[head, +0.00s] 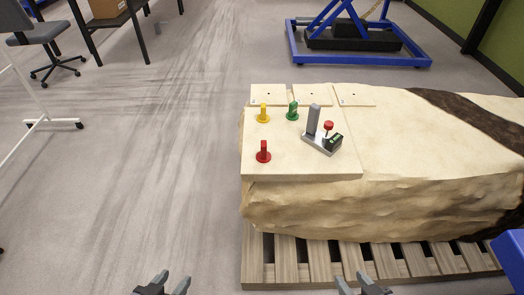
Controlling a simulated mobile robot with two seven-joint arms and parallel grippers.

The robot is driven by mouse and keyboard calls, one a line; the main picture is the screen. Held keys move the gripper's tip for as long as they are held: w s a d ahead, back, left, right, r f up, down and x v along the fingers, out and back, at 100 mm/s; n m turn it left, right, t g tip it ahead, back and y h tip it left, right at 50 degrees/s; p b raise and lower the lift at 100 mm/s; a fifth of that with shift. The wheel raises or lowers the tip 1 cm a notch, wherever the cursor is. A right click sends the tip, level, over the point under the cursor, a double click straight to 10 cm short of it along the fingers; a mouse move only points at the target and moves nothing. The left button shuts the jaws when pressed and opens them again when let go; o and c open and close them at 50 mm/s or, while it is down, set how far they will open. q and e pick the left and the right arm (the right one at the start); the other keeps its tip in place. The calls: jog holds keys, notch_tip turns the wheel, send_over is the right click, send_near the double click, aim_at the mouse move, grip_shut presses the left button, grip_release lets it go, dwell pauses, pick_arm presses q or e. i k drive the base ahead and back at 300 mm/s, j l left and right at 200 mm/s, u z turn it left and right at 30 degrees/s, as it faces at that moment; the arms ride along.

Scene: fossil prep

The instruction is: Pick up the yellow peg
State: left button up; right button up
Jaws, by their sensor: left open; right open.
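The yellow peg (263,113) stands upright on its round base at the back left of the flat board (300,160) on the stone block. A green peg (292,111) stands to its right, and a red peg (263,152) stands nearer to me. My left gripper (166,281) is open and empty at the bottom edge of the view, left of the pallet. My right gripper (354,280) is open and empty at the bottom edge, in front of the block. Both are far from the yellow peg. Only the gripper tips show.
A grey device (320,136) with an upright post and a red knob stands right of the pegs. Small plates (268,95) with holes lie along the board's back. The stone block (430,190) rests on a wooden pallet (330,262). Clear floor (150,170) lies to the left.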

aim_at(263, 118)
jog(key=j+z, duration=0.1)
jog(key=z, duration=0.25)
jog(key=j+z, duration=0.1)
jog(key=z, duration=0.25)
jog(key=j+z, duration=0.25)
jog(key=k+j+z, duration=0.1)
jog(key=j+z, duration=0.15)
jog(key=j, duration=0.2)
jog(key=k+j+z, duration=0.1)
jog(key=j, duration=0.3)
jog(key=k+j+z, duration=0.15)
jog(key=j, duration=0.2)
jog(key=k+j, duration=0.1)
jog(key=j, duration=0.25)
jog(key=k+j, duration=0.15)
jog(key=j, duration=0.15)
jog(key=k+j, duration=0.1)
jog(key=j, duration=0.25)
